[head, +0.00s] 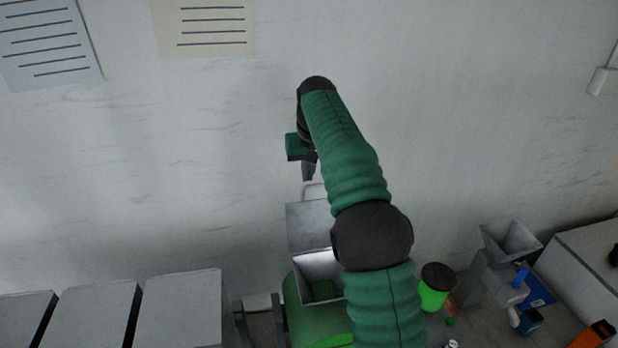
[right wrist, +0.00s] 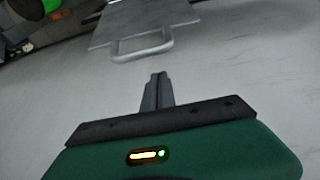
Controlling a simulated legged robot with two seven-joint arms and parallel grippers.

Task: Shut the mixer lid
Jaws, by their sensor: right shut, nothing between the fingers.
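The mixer (head: 290,310) is a green machine at the bottom centre of the head view, with a square grey opening. Its grey lid (head: 307,225) stands raised behind the opening, with a loop handle (head: 313,190) on its top edge. In the right wrist view the lid (right wrist: 125,20) and its handle (right wrist: 142,45) show just beyond my fingertips. My right gripper (head: 308,177) is shut and empty, close above the handle; its fingers also show in the right wrist view (right wrist: 158,78). They look apart from the handle. My right arm hides part of the mixer. My left gripper is not in view.
Grey boxes (head: 180,310) stand in a row at the lower left. To the right are a green cup with a dark top (head: 436,287), a grey hopper machine (head: 508,245), a blue piece (head: 537,285) and an orange item (head: 597,334). A wall with pinned sheets rises behind.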

